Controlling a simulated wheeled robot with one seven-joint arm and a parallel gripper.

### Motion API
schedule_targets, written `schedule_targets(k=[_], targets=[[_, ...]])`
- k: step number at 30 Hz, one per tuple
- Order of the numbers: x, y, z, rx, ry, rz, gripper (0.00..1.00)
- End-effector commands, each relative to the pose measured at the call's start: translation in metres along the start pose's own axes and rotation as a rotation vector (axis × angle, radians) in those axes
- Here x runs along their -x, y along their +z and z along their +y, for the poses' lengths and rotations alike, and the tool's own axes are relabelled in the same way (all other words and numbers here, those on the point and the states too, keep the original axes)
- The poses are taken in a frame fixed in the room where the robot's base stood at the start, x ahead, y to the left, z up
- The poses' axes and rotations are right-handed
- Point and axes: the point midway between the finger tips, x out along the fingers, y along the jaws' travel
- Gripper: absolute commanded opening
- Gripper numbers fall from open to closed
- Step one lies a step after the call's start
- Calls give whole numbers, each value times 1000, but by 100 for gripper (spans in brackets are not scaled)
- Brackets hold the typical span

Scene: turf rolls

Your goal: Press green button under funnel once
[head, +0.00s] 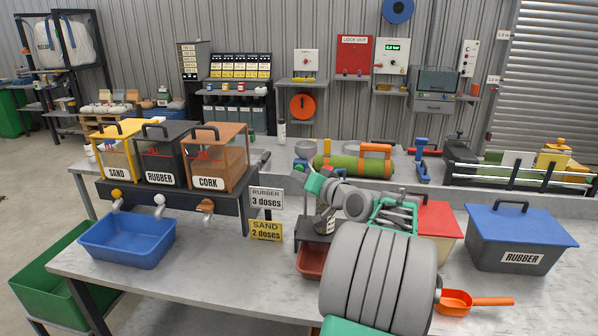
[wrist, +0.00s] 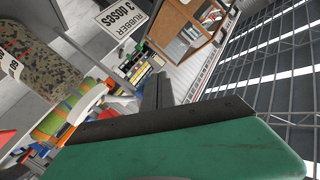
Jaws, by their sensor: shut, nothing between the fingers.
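My gripper (wrist: 158,78) is shut and empty in the wrist view, its dark fingers together and pointing away from the camera. In the head view my grey arm reaches over the middle of the bench and hides much of what lies behind it. A small dark stand (head: 312,236) with a red-brown bin (head: 311,262) under it shows beside the arm. A speckled, labelled piece (wrist: 45,70) stands at the left of the wrist view.
The SAND, RUBBER and CORK dispensers (head: 165,158) stand at the left above a blue tray (head: 128,240). Dose signs (head: 265,197) stand beside them. A blue-lidded RUBBER box (head: 520,238) and orange scoop (head: 475,301) are at the right.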

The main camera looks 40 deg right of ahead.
Motion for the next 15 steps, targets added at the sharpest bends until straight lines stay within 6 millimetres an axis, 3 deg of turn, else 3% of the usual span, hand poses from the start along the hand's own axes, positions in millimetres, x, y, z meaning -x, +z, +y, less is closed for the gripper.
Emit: schedule_targets(k=[15], targets=[[32, 24, -23, 1, 0, 1, 0]])
